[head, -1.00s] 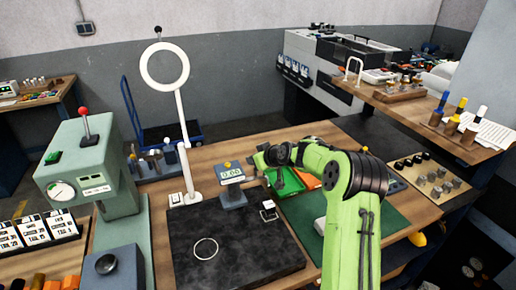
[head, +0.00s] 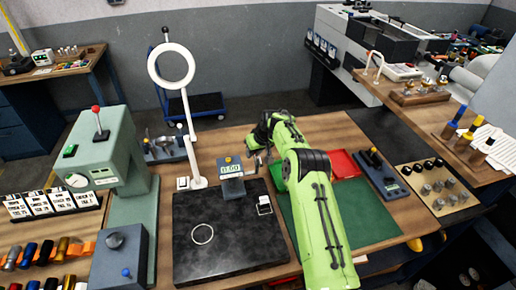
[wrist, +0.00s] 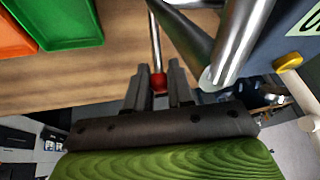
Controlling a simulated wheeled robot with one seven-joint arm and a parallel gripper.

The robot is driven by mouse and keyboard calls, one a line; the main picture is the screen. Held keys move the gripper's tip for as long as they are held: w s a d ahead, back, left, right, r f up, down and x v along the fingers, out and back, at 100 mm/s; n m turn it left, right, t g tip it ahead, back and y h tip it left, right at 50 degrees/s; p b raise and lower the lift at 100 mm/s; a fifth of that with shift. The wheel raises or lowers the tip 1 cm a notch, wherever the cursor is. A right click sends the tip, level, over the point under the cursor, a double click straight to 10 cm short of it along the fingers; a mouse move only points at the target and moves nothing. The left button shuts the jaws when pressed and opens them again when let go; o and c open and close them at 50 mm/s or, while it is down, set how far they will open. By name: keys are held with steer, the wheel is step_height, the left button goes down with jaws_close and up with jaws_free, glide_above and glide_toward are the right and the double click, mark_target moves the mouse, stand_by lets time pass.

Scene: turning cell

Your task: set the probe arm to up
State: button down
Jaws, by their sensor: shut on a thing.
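The probe arm (wrist: 154,38) is a thin metal rod with a red ball end (wrist: 159,83) in the wrist view. My gripper (wrist: 160,76) is shut on the red ball, with one finger on each side. The blue gauge (head: 231,182) with a lit display and a yellow knob stands at the back of the black plate in the head view, and its edge shows in the wrist view (wrist: 290,30). My gripper (head: 258,150) is just right of the gauge in the head view. The probe arm is hidden there, so I cannot tell its setting.
A thick metal cylinder (wrist: 235,45) runs close to the right finger. A green tray (wrist: 70,22) and an orange-red tray (wrist: 12,38) lie at left in the wrist view. A white ring lamp (head: 181,115) stands left of the gauge. The black plate (head: 225,255) is mostly bare.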

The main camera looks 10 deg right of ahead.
stand_by(0.4)
steer(key=c, duration=1)
jaws_free()
steer(key=shift+w, duration=0.1)
steer(key=b+v, duration=0.2)
steer(key=v, duration=1.3)
steer(key=shift+d+r, duration=0.15)
steer(key=shift+r, duration=0.15)
